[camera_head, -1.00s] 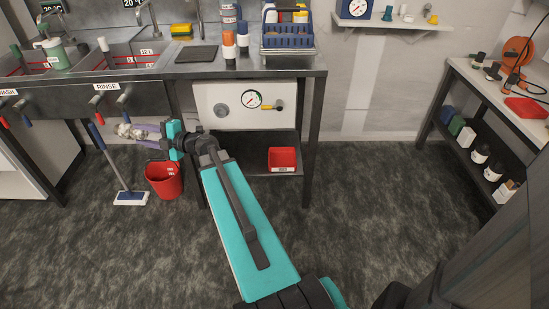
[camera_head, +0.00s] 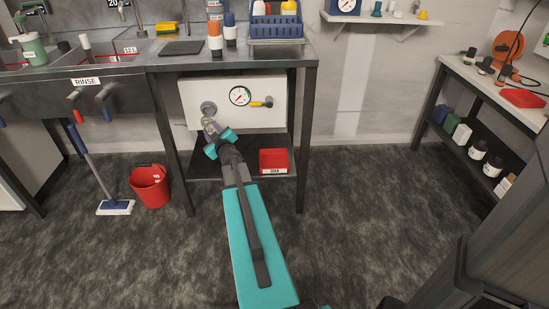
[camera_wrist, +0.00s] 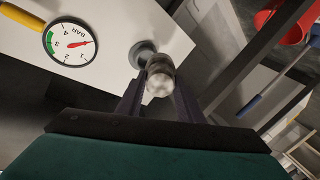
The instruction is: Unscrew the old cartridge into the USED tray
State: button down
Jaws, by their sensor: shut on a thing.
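My gripper (camera_head: 211,129) is shut on a pale metallic cylinder, seemingly the cartridge. In the wrist view the cylinder (camera_wrist: 160,76) sits between the dark fingers, end towards the camera. It is in front of the white panel (camera_head: 190,96), just below the grey round port (camera_head: 208,108) in the head view. In the wrist view it overlaps the edge of the port (camera_wrist: 140,52); I cannot tell whether they touch. The red USED tray (camera_head: 274,157) is on the lower shelf, right of my gripper, and looks empty. Its small front label is barely readable.
A gauge (camera_head: 240,96) and a yellow-handled valve (camera_head: 262,104) are on the panel, right of the port. The steel bench top (camera_head: 180,63) is above, with a bench leg (camera_head: 306,140) right of the tray. A red bucket (camera_head: 150,186) and mop (camera_head: 115,207) stand at left.

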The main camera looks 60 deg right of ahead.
jog(key=s+d+f+m+g+h+b, duration=0.2)
jog(key=s+d+f+m, duration=0.3)
jog(key=s+d+f, duration=0.3)
jog(key=s+d+f+m+g+h+b, duration=0.2)
jog(key=s+d+f+m+b, duration=0.3)
jog(key=s+d+f, duration=0.4)
jog(key=d+f+g, duration=0.1)
jog(key=d, duration=0.3)
jog(key=shift+s+d+f+m+h, duration=0.25)
jog(key=shift+s+m+h, duration=0.05)
jog(key=shift+m+h, duration=0.1)
jog(key=shift+w+f, duration=0.1)
jog(key=shift+f, duration=0.1)
